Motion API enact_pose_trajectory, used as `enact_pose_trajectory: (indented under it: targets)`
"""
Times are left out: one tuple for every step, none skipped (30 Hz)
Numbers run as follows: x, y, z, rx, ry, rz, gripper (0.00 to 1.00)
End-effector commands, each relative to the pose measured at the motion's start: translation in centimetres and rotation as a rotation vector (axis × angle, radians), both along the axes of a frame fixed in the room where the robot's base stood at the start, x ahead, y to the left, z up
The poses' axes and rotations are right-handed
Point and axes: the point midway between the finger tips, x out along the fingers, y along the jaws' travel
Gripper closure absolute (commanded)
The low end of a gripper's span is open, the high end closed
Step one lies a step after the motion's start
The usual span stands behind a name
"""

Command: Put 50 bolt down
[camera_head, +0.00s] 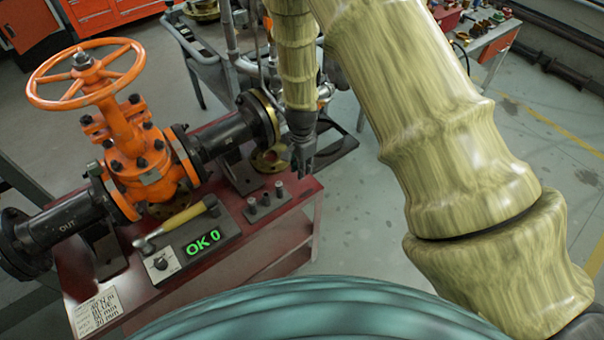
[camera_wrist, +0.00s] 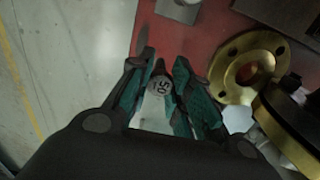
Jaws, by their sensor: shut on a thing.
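The 50 bolt (camera_wrist: 160,86) shows its round grey end, marked 50, between the teal fingers of my gripper (camera_wrist: 156,72) in the wrist view. The fingers are shut on it. In the head view my gripper (camera_head: 301,168) points down over the back right part of the red bench (camera_head: 290,228), next to the brass flange. The bolt cannot be made out there. Whether the bolt touches the bench is not clear.
An orange gate valve (camera_head: 139,165) with a handwheel sits between black pipes. A brass flange (camera_wrist: 232,82) lies close to my gripper.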

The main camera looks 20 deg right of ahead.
Motion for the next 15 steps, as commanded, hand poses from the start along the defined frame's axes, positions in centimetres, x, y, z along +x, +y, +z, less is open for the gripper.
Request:
enact_pose_trajectory:
  targets:
    - [0.0,0.0,-0.1,0.0,0.0,0.0,1.0]
    - [0.0,0.0,-0.2,0.0,0.0,0.0,1.0]
    - [0.0,0.0,-0.3,0.001,0.001,0.0,1.0]
    - [0.0,0.0,-0.5,0.001,0.001,0.0,1.0]
    - [-0.1,0.0,-0.6,0.001,0.001,0.0,1.0]
    - [-0.1,0.0,-0.9,0.0,0.002,0.0,1.0]
    - [0.0,0.0,-1.1,0.001,0.001,0.0,1.0]
    - [0.0,0.0,-1.4,0.0,0.001,0.0,1.0]
    - [-0.1,0.0,-1.9,0.0,0.001,0.0,1.0]
    - [-0.1,0.0,-2.2,0.0,0.002,0.0,1.0]
    - [0.0,0.0,-2.5,0.001,0.001,0.0,1.0]
    - [-0.1,0.0,-3.0,0.0,0.002,0.0,1.0]
    - [-0.1,0.0,-3.4,0.0,0.002,0.0,1.0]
    - [-0.1,0.0,-3.7,0.0,0.002,0.0,1.0]
    - [0.0,0.0,-4.0,0.0,0.001,0.0,1.0]
